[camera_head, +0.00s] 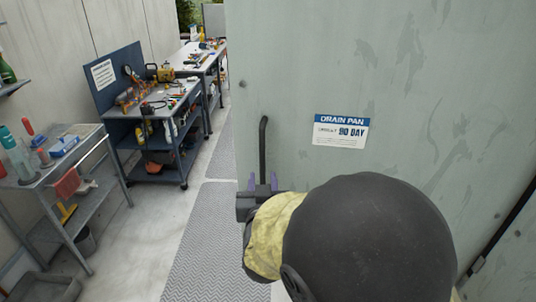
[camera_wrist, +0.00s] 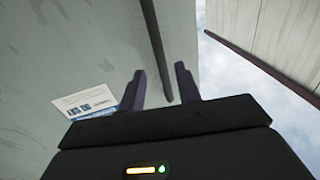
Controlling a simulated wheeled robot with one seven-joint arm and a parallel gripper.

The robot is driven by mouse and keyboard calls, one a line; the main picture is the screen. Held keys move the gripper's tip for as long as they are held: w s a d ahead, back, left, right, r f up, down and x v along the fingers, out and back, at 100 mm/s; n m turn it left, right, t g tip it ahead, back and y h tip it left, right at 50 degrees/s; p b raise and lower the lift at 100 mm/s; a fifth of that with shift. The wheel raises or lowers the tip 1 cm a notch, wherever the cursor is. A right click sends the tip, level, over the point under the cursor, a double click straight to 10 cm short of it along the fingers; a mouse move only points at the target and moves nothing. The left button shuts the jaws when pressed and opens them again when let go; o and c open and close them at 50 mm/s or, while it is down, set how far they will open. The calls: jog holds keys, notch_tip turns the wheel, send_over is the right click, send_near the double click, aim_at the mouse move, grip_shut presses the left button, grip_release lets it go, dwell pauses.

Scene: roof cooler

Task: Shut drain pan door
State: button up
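The drain pan door (camera_head: 410,100) is a large pale grey-green panel with a "DRAIN PAN" label (camera_head: 340,131). It fills the right side of the head view, and part of it (camera_wrist: 60,50) shows in the wrist view. A dark upright bar handle (camera_head: 263,148) is near its left edge. My gripper (camera_head: 262,184) is at the handle's lower part. In the wrist view, my gripper (camera_wrist: 162,88) has its fingers apart, with the handle (camera_wrist: 157,45) appearing between them and no clear contact. My arm hides the door's lower middle. I cannot tell how far the door stands open.
A blue tool bench (camera_head: 155,115) and a farther workbench (camera_head: 205,60) stand at the left. A metal shelf cart (camera_head: 60,165) with bottles is at the near left. A grey textured walkway (camera_head: 205,235) runs clear between them and the door.

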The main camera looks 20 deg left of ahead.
aim_at(262, 164)
jog(key=p+x, duration=0.2)
jog(key=x, duration=0.5)
jog(key=shift+w+p, duration=0.2)
jog(key=shift+p, duration=0.1)
jog(key=shift+w+a, duration=0.15)
jog(key=shift+a, duration=0.1)
jog(key=shift+d, duration=0.1)
grip_shut()
